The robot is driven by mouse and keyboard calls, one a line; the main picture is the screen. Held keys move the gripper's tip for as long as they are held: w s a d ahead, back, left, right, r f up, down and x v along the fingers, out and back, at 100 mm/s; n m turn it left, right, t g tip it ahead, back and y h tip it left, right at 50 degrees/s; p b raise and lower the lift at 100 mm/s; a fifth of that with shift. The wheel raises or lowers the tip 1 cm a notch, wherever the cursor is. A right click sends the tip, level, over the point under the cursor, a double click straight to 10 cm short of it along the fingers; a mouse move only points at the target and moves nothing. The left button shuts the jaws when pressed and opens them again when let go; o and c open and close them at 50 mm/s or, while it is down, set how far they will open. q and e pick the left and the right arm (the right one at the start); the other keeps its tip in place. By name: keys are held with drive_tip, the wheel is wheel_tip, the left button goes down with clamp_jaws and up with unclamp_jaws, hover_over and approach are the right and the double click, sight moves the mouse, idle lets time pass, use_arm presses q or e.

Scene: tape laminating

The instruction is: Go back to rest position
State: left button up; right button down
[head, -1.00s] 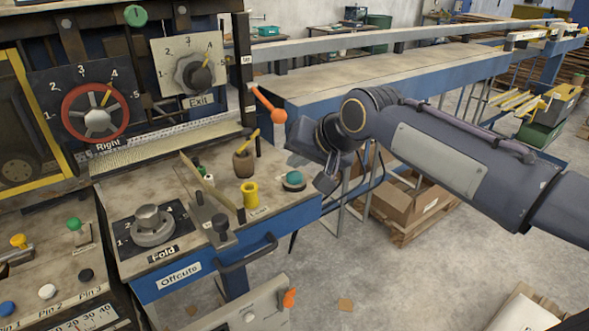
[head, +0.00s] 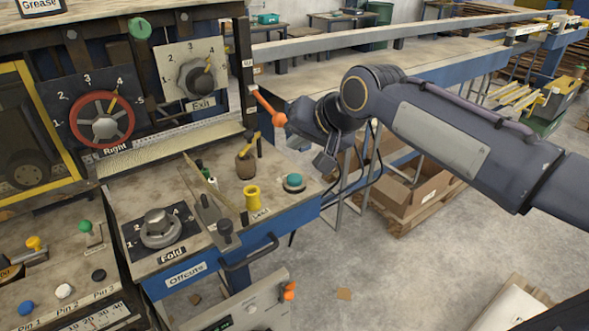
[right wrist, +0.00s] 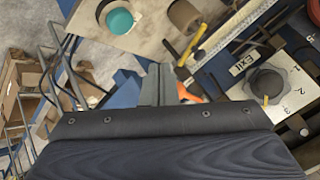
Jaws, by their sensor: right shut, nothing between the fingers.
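My right gripper (head: 325,162) is in the middle of the head view, at the end of my dark right arm coming in from the right. It hangs beyond the right end of the worktop, apart from it. In the right wrist view its two fingers (right wrist: 157,86) are together with nothing between them. My left gripper is not in view.
The worktop holds a teal button (head: 293,181), a yellow cup-like piece (head: 252,197), a brown pot (head: 245,166) and the Fold knob (head: 159,226). The Exit dial (head: 198,76) and red Right dial (head: 102,119) stand behind. A cardboard box (head: 415,195) lies below my arm. Open floor lies front right.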

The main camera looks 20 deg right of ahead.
drive_tip(key=shift+f, duration=0.1)
drive_tip(key=s+d+f+n+g, duration=0.1)
drive_tip(key=s+d+f, duration=0.1)
drive_tip(key=s+f, duration=0.7)
drive_tip(key=s+d+f+n+g, duration=0.1)
drive_tip(key=s+d+f, duration=0.2)
drive_tip(key=s+f, duration=0.6)
drive_tip(key=s, duration=0.8)
drive_tip(key=shift+s+d+f+g, duration=0.2)
drive_tip(key=shift+s+f+g, duration=0.1)
drive_tip(key=shift+s, duration=0.1)
drive_tip(key=shift+r, duration=0.1)
idle(0.6)
